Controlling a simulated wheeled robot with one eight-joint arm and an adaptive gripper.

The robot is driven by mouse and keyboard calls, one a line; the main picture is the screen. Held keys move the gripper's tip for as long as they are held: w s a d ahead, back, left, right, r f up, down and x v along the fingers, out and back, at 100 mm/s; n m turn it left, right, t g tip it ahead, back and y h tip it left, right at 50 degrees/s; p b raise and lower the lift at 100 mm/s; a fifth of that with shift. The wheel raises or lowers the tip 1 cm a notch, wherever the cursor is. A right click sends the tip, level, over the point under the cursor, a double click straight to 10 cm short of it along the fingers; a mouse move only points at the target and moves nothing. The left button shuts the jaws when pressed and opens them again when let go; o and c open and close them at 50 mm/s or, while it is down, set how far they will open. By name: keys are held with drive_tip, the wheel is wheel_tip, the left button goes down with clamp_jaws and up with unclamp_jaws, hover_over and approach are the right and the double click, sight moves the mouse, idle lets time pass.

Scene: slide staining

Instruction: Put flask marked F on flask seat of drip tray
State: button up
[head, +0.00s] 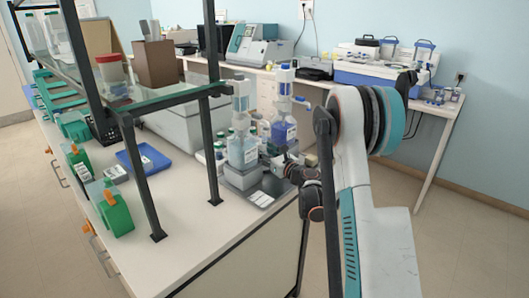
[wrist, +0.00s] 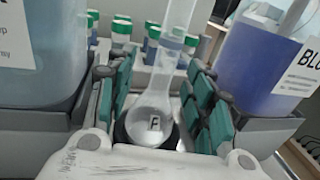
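The clear flask marked F (wrist: 152,122) stands between my gripper's fingers in the wrist view, its neck leaning right in the picture. A dark ring shows around its base, which looks like the flask seat (wrist: 122,134); my gripper body hides the lower part. My gripper (wrist: 168,108) has its teal-padded fingers spread on both sides of the flask, and I see no firm pinch. In the head view my gripper (head: 277,161) is at the drip tray (head: 250,193), beside the dispenser bottles. I cannot make out the flask there.
A pale blue bottle (wrist: 42,60) stands left and a darker blue bottle (wrist: 262,68) right, both close to my fingers. Several green-capped vials (wrist: 121,32) stand behind. A shelf post (head: 210,150) rises left of the bottles, and a blue tray (head: 143,160) lies further left.

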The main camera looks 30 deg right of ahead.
drive_tip(key=shift+r, duration=0.3)
drive_tip(key=s+p, duration=0.1)
drive_tip(key=s, duration=0.3)
drive_tip(key=s+d+p, duration=0.1)
drive_tip(key=s, duration=0.3)
drive_tip(key=s+d+p, duration=0.1)
drive_tip(key=s, duration=0.3)
drive_tip(key=shift+p, duration=0.3)
